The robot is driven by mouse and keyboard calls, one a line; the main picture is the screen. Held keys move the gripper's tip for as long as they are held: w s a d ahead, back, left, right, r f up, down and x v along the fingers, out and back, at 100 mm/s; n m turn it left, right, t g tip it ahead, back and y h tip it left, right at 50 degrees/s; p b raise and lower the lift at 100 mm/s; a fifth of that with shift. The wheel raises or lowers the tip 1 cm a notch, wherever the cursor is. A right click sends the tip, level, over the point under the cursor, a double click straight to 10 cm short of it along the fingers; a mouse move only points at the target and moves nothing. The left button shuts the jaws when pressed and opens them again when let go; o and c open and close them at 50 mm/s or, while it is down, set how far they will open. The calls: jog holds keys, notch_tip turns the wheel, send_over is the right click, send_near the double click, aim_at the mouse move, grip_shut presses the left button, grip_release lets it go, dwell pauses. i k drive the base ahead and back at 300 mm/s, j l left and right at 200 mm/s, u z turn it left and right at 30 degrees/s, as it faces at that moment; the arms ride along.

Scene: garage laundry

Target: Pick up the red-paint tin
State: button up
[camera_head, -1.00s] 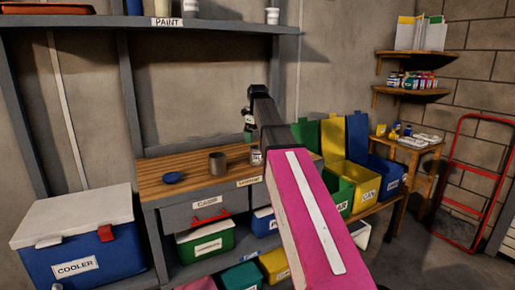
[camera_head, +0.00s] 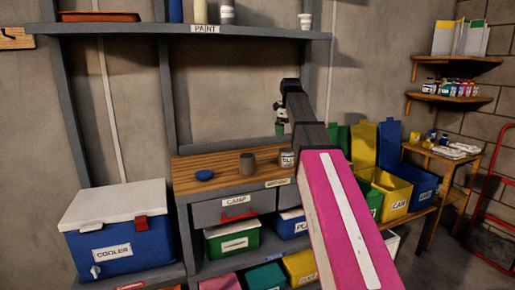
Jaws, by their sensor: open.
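I cannot single out the red-paint tin for sure. Several small tins or jars with coloured labels, some red, stand on the small corner shelf (camera_head: 450,97) at the right. My gripper (camera_head: 281,120) is small in view at the end of my raised pink and black arm, above the workbench. It is open, seen from behind and the side, and nothing shows in it.
The wooden workbench (camera_head: 225,172) carries a blue lid (camera_head: 204,174), a grey cup (camera_head: 247,163) and a labelled jar (camera_head: 287,159). A blue cooler (camera_head: 120,245) stands at the left. Yellow (camera_head: 390,195) and blue bins and a small side table (camera_head: 445,152) stand at the right.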

aim_at(247, 160)
jog(key=k, duration=0.9)
